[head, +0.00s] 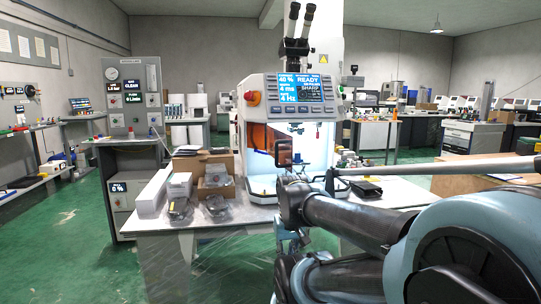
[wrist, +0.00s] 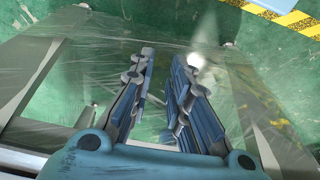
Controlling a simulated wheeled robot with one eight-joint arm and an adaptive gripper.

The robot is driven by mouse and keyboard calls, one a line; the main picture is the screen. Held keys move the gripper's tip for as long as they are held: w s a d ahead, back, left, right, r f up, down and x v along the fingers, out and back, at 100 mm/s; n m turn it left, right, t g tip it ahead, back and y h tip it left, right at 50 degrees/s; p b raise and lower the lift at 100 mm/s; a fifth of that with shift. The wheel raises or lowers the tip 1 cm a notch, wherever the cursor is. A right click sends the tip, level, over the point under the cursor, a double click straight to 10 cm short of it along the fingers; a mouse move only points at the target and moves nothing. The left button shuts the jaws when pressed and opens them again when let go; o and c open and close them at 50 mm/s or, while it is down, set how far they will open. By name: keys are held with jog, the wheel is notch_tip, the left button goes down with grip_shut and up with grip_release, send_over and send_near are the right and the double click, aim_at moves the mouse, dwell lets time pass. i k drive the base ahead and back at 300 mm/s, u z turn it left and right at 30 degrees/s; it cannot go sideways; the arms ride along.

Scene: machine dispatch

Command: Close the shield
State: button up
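The white machine (head: 240,139) stands on the table, with a microscope (head: 297,28) on top and a lit work chamber in front. An orange see-through panel (head: 259,137), which looks like the shield, is at the left of the chamber. The chamber's right part shows bare and bright, so the shield appears open. A dark frame, perhaps its handle, shows at the chamber's middle. My arm crosses in front of the machine's lower right. My gripper (wrist: 165,70) points down in the wrist view, its two blue-padded fingers apart with nothing between them. The shield is not in the wrist view.
The white table (head: 160,222) carries cardboard boxes (head: 216,162), white boxes and wrapped parts left of the machine. A black pouch (head: 366,188) lies at the right. A gauge cabinet (head: 135,95) stands at the left. Green floor (head: 65,240) is clear at front left.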

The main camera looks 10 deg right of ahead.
aim_at(278, 144)
jog(key=z, duration=0.4)
jog(key=k, duration=0.95)
jog(key=u, duration=0.4)
